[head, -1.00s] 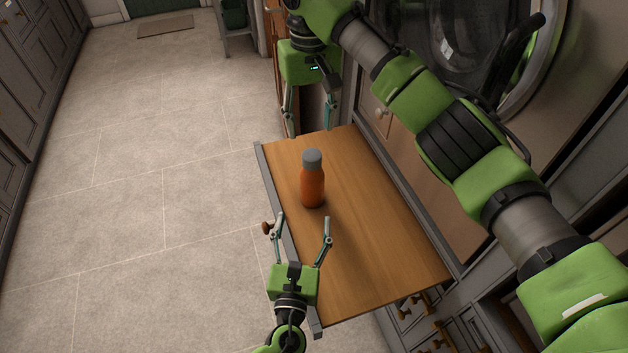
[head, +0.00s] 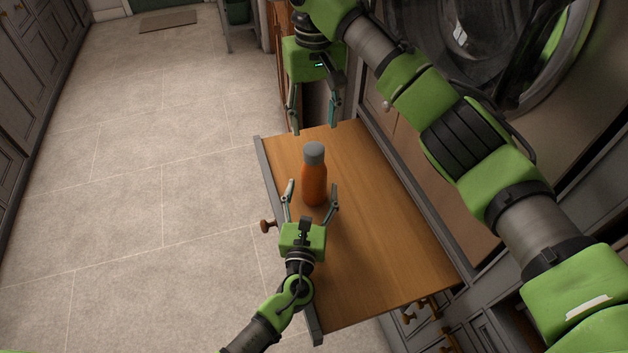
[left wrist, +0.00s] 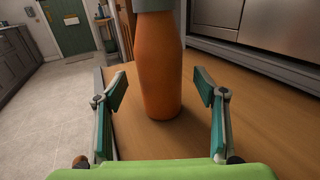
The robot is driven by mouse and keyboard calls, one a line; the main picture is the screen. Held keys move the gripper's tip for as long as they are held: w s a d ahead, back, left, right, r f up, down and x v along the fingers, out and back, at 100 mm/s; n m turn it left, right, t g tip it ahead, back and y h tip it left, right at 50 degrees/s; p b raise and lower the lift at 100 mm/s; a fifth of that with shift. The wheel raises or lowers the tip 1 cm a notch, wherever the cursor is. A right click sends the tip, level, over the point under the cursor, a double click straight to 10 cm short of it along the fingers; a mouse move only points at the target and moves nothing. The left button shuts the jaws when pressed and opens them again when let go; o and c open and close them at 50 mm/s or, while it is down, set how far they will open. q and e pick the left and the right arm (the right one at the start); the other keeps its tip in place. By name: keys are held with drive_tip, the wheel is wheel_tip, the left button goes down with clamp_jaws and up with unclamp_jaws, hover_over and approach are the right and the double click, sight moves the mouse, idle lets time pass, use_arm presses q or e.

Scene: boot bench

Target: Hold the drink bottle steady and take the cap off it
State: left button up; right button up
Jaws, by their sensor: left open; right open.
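The drink bottle (head: 314,184) is orange and stands upright on the wooden surface. Its grey cap (head: 314,153) sits on top. My left gripper (head: 312,187) is open, with its fingers at the near side of the bottle. In the left wrist view the bottle (left wrist: 157,70) stands just ahead of and between the open fingers (left wrist: 161,88), which appear not to touch it. The cap (left wrist: 154,5) is cut off by the top edge there.
The wooden surface (head: 375,250) is otherwise clear. A brown knob (head: 267,226) sticks out at its left edge. A round-doored appliance (head: 550,60) and cabinet fronts line the right side. Open tiled floor (head: 150,200) lies to the left.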

use_arm(q)
drive_tip(key=shift+w+d, duration=0.15)
drive_tip(key=shift+w, duration=1)
drive_tip(key=shift+w+d, duration=0.15)
drive_tip(key=shift+w, duration=1)
use_arm(e)
drive_tip(key=shift+s, duration=0.1)
